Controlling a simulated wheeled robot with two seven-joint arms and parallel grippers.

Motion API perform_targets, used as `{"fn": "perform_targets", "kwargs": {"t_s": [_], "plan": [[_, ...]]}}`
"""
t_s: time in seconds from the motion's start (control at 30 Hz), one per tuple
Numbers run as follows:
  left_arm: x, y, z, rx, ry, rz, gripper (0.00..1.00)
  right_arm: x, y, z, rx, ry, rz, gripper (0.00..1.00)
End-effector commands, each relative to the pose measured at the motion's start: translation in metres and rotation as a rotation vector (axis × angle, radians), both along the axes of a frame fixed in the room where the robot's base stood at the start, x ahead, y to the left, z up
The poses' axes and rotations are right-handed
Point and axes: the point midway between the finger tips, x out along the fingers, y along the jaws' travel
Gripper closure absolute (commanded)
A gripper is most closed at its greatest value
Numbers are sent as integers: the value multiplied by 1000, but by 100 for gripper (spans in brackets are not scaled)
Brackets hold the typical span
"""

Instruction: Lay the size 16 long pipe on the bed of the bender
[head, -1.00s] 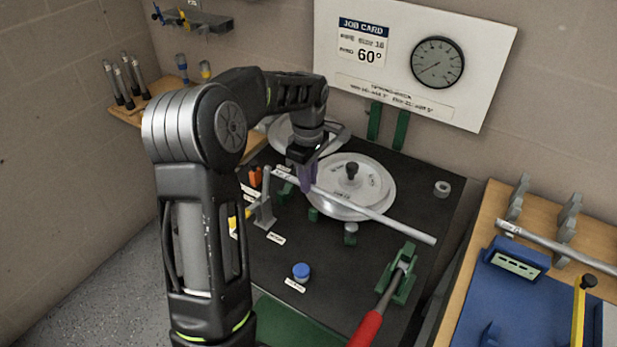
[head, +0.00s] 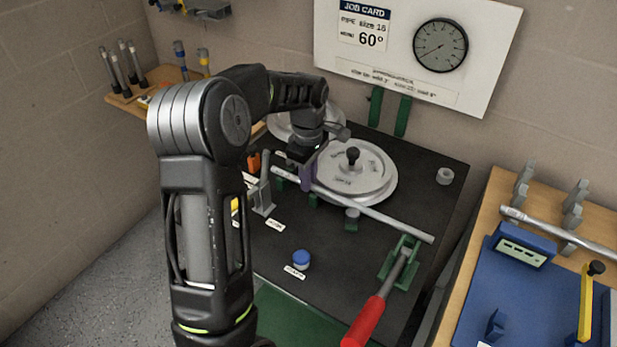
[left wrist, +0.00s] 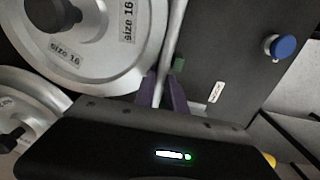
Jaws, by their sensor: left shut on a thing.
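My left gripper (head: 308,175) is shut on the long grey pipe (head: 385,219), close to the pipe's left end. In the head view the pipe runs from upper left to lower right in front of the round silver size 16 former (head: 378,190), over small green supports on the black bender bed (head: 335,265). In the left wrist view the purple fingers (left wrist: 161,92) close around the pipe (left wrist: 175,45), beside the former marked size 16 (left wrist: 95,65). I cannot tell whether the pipe touches the supports. My right gripper is not in view.
A red-handled lever in a green bracket (head: 397,262) stands near the pipe's right end. Another pipe (head: 560,233) lies on the right bench near a blue fixture (head: 525,246). A job card (head: 364,24) reads size 16, 60°.

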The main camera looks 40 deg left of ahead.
Motion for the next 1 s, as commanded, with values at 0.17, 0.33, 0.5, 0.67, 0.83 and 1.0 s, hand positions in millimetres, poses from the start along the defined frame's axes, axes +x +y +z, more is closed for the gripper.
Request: {"fn": "perform_targets", "kwargs": {"t_s": [0.17,0.33,0.5,0.67,0.83,1.0], "plan": [[0,0,0,0,0,0,71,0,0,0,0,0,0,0],[0,0,0,0,-1,0,59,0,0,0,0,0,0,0],[1,-1,0,-1,-2,-1,59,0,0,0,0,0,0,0],[1,-1,3,-1,-2,-1,59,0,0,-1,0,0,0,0],[2,0,20,0,-6,-1,59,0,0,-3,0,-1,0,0],[1,0,49,1,-7,0,59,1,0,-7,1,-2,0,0]]}}
